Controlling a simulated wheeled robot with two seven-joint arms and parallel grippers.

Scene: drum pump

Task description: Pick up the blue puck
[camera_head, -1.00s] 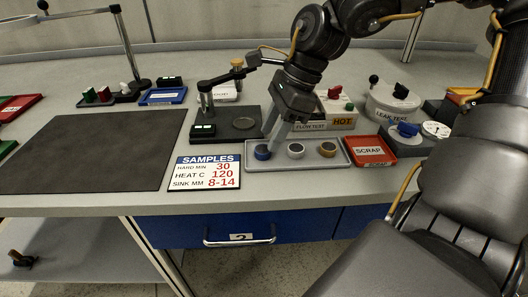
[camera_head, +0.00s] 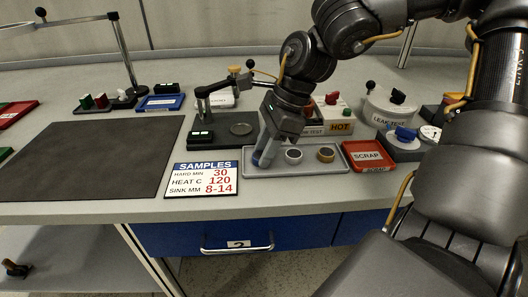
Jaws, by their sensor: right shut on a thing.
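My right gripper (camera_head: 264,154) reaches down from the upper right, its jaws at the left end of the grey tray (camera_head: 295,170). It is shut on the blue puck (camera_head: 257,160), of which only a little blue shows around the fingertips. I cannot tell whether the puck is still touching the tray floor. My left gripper is not in view.
A white puck (camera_head: 293,155) and a tan puck (camera_head: 326,154) sit in the same tray. A red scrap tray (camera_head: 368,156) lies to its right. A samples sign (camera_head: 203,178) and a dark mat (camera_head: 90,155) are to the left. A lever press (camera_head: 222,125) stands behind.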

